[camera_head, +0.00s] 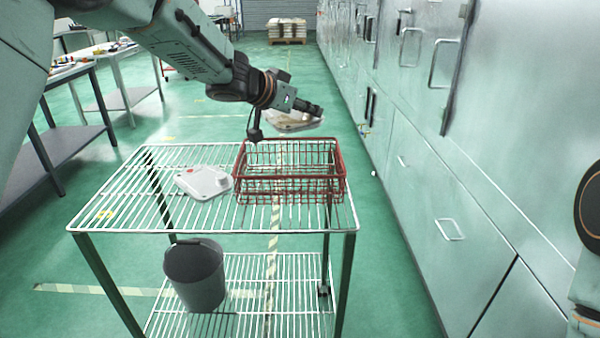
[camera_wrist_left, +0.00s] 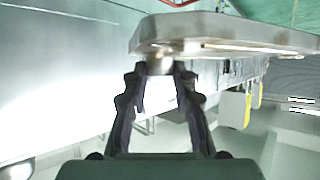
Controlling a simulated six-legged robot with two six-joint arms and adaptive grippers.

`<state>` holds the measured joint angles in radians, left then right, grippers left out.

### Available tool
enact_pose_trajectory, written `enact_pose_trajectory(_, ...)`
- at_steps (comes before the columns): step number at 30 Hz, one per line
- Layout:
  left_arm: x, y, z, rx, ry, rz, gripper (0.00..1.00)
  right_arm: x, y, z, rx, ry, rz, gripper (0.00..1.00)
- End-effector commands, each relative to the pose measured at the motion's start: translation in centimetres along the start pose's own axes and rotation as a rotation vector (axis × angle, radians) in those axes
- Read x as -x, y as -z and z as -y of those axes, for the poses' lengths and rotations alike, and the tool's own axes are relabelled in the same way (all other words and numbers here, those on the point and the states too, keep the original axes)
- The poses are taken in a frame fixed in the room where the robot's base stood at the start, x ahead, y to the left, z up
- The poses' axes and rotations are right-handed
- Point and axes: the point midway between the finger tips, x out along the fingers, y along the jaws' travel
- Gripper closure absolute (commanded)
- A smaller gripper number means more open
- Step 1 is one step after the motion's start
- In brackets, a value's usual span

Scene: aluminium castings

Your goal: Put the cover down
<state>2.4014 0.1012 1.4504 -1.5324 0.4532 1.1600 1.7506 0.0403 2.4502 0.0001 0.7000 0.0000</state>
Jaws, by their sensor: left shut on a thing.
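A flat pale metal cover (camera_head: 293,122) hangs from my left gripper (camera_head: 314,109), above and beyond the back right of the wire table. In the left wrist view the fingers (camera_wrist_left: 160,78) are shut on a short round knob under the cover (camera_wrist_left: 225,33), whose plate extends to the right. A second pale casting (camera_head: 203,182) with a raised boss lies on the wire table top, left of the red basket. My right gripper is out of view.
The wire-topped table (camera_head: 133,206) bears a red wire basket (camera_head: 290,187) at its right; it looks empty. The table's front and left wires are bare. A grey bucket (camera_head: 195,275) stands on the lower shelf. Metal cabinets (camera_head: 440,190) line the right side.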

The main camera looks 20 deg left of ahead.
Motion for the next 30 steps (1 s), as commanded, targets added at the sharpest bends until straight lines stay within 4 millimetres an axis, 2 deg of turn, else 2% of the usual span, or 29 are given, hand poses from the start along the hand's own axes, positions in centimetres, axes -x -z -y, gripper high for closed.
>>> enact_pose_trajectory(3, -0.8, -2.2, 0.0, 0.002, 0.0, 0.001, 1.0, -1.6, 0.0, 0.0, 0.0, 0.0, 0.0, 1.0)
enact_pose_trajectory(9, -2.0, -4.8, 0.0, 0.002, 0.0, 0.001, 1.0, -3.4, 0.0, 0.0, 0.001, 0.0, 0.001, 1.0)
enact_pose_trajectory(17, -2.8, -5.8, 0.0, 0.001, 0.0, -0.001, 1.0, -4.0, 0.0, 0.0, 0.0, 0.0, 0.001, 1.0)
enact_pose_trajectory(25, -4.6, -8.6, 0.0, 0.001, 0.0, 0.0, 1.0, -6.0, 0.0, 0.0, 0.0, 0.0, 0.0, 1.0)
enact_pose_trajectory(30, -4.7, -8.5, 0.0, 0.0, 0.0, -0.002, 1.0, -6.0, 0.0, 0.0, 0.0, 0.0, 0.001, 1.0)
